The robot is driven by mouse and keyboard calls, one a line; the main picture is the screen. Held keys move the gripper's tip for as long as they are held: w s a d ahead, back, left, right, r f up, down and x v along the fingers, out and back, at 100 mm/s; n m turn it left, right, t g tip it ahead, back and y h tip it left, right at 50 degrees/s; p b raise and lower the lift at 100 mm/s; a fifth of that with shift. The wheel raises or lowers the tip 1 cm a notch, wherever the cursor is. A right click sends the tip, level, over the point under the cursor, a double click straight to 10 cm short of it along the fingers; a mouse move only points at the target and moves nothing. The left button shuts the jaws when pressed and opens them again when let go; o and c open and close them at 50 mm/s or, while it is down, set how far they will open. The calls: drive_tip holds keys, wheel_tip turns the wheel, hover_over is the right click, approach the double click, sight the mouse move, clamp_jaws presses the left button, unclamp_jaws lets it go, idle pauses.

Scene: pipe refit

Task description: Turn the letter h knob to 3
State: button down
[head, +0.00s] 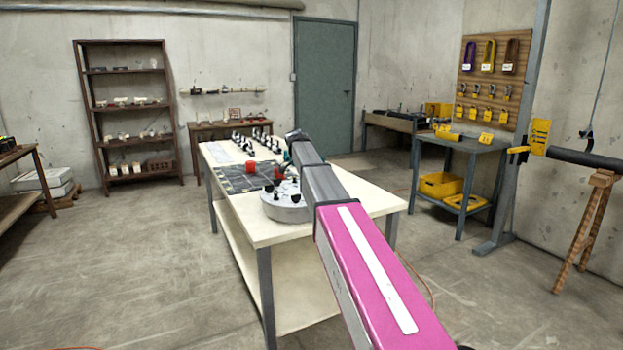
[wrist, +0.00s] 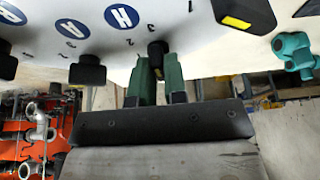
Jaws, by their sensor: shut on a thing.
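In the wrist view, a black knob (wrist: 157,48) stands on a pale panel (wrist: 200,35), beside a round blue label with a white letter H (wrist: 121,17). Small numerals are printed around this knob, with a 3 beside it on the left and a 1 further up to the right. My gripper (wrist: 158,62) has its two green fingers shut on the knob, one on each side. Which numeral the knob points at is hard to tell. In the head view my arm hides most of the gripper and part of the worktable.
A teal fitting (wrist: 295,48) is at the right. In the head view, a round grey unit (head: 284,208) stands on the pale worktable (head: 265,233), near red parts. Floor around is open.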

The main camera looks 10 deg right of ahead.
idle(0.4)
drive_tip(key=c, duration=1.2)
unclamp_jaws()
drive_tip(key=shift+o, duration=0.2)
drive_tip(key=v, duration=1)
drive_tip(key=shift+r, duration=0.4)
drive_tip(key=shift+a, duration=0.15)
